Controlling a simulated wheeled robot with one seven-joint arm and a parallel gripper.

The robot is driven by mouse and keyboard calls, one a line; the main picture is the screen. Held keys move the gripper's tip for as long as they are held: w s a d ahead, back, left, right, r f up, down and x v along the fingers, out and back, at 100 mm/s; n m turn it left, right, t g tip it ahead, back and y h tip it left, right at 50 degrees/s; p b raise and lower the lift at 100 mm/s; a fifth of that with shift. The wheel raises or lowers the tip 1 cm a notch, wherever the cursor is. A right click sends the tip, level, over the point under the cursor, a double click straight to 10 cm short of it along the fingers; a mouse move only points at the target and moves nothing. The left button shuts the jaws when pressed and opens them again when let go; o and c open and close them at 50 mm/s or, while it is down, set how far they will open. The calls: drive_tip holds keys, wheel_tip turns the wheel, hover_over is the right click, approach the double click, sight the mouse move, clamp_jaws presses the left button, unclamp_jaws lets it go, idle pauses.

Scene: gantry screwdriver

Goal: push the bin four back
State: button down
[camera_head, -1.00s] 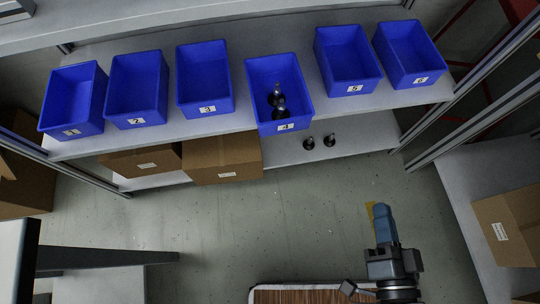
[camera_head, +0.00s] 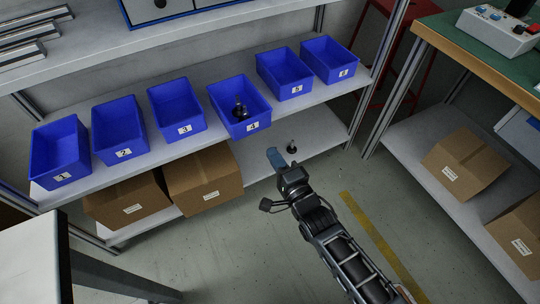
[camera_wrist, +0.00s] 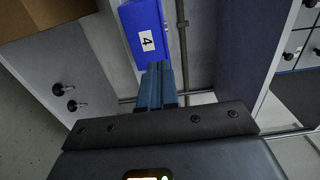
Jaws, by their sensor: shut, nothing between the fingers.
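Blue bins three (camera_head: 176,107) and five (camera_head: 285,70) flank bin four, with other numbered bins beyond. Brown boxes (camera_head: 203,178) and dark knobbed pieces (camera_wrist: 64,96) are on the lower shelf. A shelf post (camera_head: 384,84) stands at the right. The floor in front is clear.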

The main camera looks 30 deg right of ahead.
drive_tip(key=b, duration=0.2)
approach(245, 111)
drive_tip(key=shift+w, duration=1.2)
drive_tip(key=shift+w, duration=0.1)
drive_tip(key=shift+w+f+b, duration=0.2)
drive_tip(key=shift+w+b, duration=0.15)
drive_tip(key=shift+b, duration=0.3)
drive_tip(key=w+b, duration=0.4)
drive_tip(key=w, duration=0.1)
drive_tip(key=shift+w+r, duration=0.15)
drive_tip(key=shift+w, duration=0.25)
